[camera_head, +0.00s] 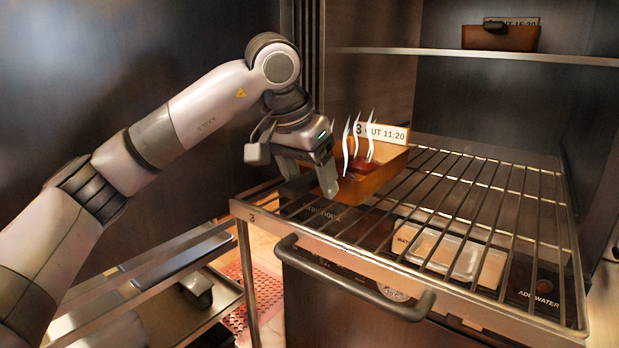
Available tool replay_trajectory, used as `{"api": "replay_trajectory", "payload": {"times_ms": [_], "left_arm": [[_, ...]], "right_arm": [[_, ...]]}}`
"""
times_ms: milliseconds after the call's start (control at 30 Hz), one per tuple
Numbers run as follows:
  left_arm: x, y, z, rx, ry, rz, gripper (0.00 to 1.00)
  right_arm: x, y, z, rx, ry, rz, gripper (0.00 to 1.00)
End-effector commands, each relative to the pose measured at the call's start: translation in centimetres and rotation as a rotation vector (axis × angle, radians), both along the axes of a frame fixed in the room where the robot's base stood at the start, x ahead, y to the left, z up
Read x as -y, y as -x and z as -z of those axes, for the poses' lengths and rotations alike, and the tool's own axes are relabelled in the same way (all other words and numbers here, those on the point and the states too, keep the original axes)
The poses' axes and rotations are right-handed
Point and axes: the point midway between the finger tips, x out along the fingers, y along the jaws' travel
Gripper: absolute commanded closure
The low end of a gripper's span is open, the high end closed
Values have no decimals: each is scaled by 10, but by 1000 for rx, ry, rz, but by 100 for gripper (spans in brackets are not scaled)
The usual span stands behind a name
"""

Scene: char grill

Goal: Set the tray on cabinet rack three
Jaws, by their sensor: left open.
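The tray (378,180) is a small orange-brown box with dark food in it, white steam shapes above it and a label reading "3 CUT 11:20". It sits on the left part of the wire rack (465,192), which bears a "3" at its front left corner. My left gripper (308,180) is open at the tray's left end, with one finger in front of the tray's near wall. The picture does not show clearly whether the fingers touch the tray. My right gripper is not in view.
A shelf (470,52) above holds another brown tray (500,38) with a label. A bar handle (350,280) sticks out below the rack's front edge. Containers (440,250) lie under the wires. The rack's right side is bare.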

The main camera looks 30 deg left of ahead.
Motion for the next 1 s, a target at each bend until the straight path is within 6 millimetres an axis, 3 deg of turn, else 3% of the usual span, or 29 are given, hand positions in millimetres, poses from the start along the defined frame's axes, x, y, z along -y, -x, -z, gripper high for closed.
{"api": "replay_trajectory", "payload": {"times_ms": [500,700,1000], "left_arm": [[-3,37,-93,4,1,-1,32],[-3,43,-106,2,1,0,32],[-4,44,-107,1,1,0,32]], "right_arm": [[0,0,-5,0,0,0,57],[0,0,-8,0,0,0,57],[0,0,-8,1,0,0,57]]}}
